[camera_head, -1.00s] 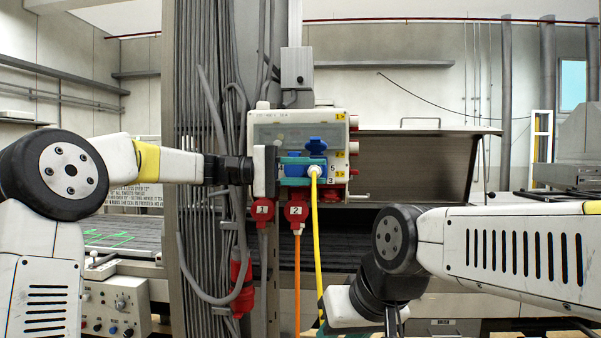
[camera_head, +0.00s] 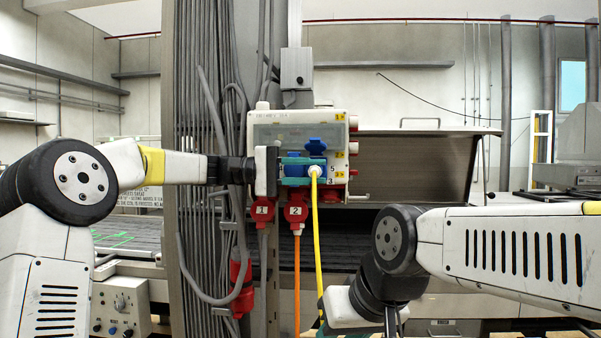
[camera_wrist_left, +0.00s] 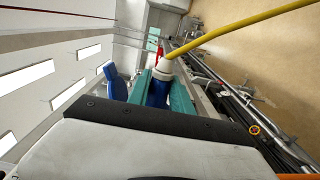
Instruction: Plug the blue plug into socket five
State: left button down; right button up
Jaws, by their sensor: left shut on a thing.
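The blue plug (camera_wrist_left: 157,93) is between the teal fingers of my left gripper (camera_wrist_left: 163,92) in the left wrist view. It has a white collar and a yellow cable (camera_head: 318,240). In the head view my left gripper (camera_head: 304,175) is shut on it in front of the white socket box (camera_head: 285,133). The plug lies beside the label 5, below a raised blue lid (camera_head: 316,146). The fingers and plug hide the socket face, so I cannot tell whether the plug is in. My right gripper (camera_head: 391,320) is low, partly out of frame, with its opening unclear.
Red plugs marked 1 (camera_head: 262,208) and 2 (camera_head: 296,211) hang under the box, with grey and orange cables. A column of grey cables (camera_head: 195,120) stands left of the box. An open metal hood (camera_head: 415,165) is behind on the right.

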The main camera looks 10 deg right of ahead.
pick_arm(q)
jog(key=shift+w+d, duration=0.2)
jog(key=shift+w, duration=0.65)
jog(key=c, duration=1.1)
grip_release()
jog(key=v, duration=0.7)
jog(key=shift+w+a, duration=0.2)
jog(key=shift+a, duration=0.15)
